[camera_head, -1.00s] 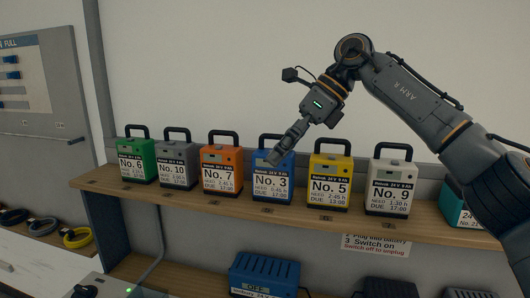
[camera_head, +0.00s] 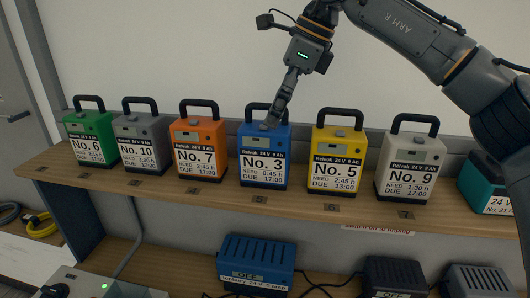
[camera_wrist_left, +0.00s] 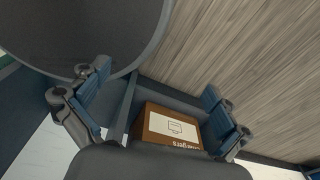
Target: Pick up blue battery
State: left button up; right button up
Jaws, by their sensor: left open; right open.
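The blue battery (camera_head: 264,157), labelled No. 3, stands upright on the wooden shelf between the orange and yellow batteries. Its black handle (camera_head: 251,107) is partly hidden by my right gripper (camera_head: 273,119). My right gripper comes down from above, its fingers overlapping the handle and top of the blue battery in the picture. It is open, seen nearly edge-on; I cannot tell whether it touches the handle. My left gripper (camera_wrist_left: 156,88) shows in the left wrist view, open and empty, its fingers wide apart. The left arm is not in the head view.
Beside it on the shelf (camera_head: 225,195) stand orange (camera_head: 200,150), yellow (camera_head: 337,160), grey (camera_head: 143,142), green (camera_head: 92,140) and white (camera_head: 409,170) batteries. A blue charger-like unit (camera_head: 256,260) sits on the lower shelf. A brown box (camera_wrist_left: 172,128) shows in the left wrist view.

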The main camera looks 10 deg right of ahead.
aim_at(265, 130)
jog(key=shift+w+a+f, duration=0.1)
jog(key=shift+w+f, duration=0.05)
jog(key=shift+f, duration=0.1)
jog(key=shift+a+f, duration=0.15)
jog(key=shift+f, duration=0.1)
jog(key=p+x, duration=0.2)
jog(key=x, duration=0.2)
jog(key=shift+a+f, duration=0.1)
jog(key=shift+f, duration=0.2)
jog(key=c, duration=0.7)
grip_shut()
jog(key=shift+a+r, duration=0.1)
jog(key=shift+r, duration=0.15)
pick_arm(q)
jog(key=shift+w+r, duration=0.3)
jog(key=shift+r, duration=0.3)
jog(key=shift+w+r, duration=0.25)
jog(key=shift+r, duration=0.3)
pick_arm(e)
jog(key=shift+w, duration=0.1)
